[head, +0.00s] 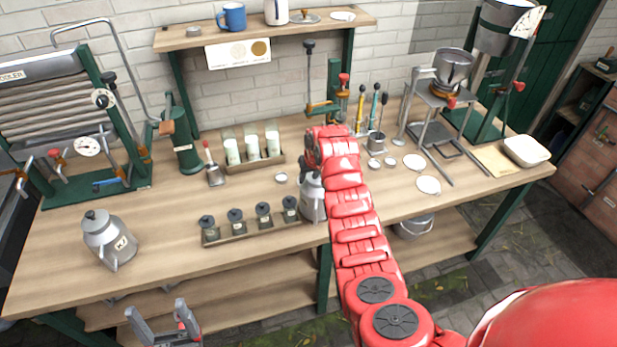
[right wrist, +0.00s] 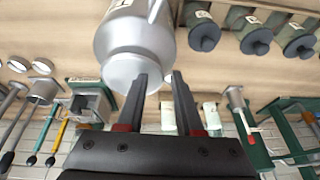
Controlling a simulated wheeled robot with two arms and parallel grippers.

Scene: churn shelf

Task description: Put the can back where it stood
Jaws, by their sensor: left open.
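A grey metal can (head: 313,200) stands on the bench beside my right arm's end, which hides part of it. It also shows in the right wrist view (right wrist: 125,40), with a rounded body, a narrower end and a side handle. My right gripper (right wrist: 163,74) is open beside that narrower end. One finger overlaps the can's edge in the picture, and the gap between the fingers looks empty. Whether it touches is unclear. A second grey can (head: 110,242) with a label, lid and spout stands at the bench's left. My left gripper (head: 157,309) is open and empty, low in front of the bench.
A tray of several dark-lidded jars (head: 250,236) lies left of the near can. Behind it stands a rack of white-filled glasses (head: 252,160). Small pale discs (head: 428,185) lie at right. The bench (head: 170,240) is clear between the left can and jar tray.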

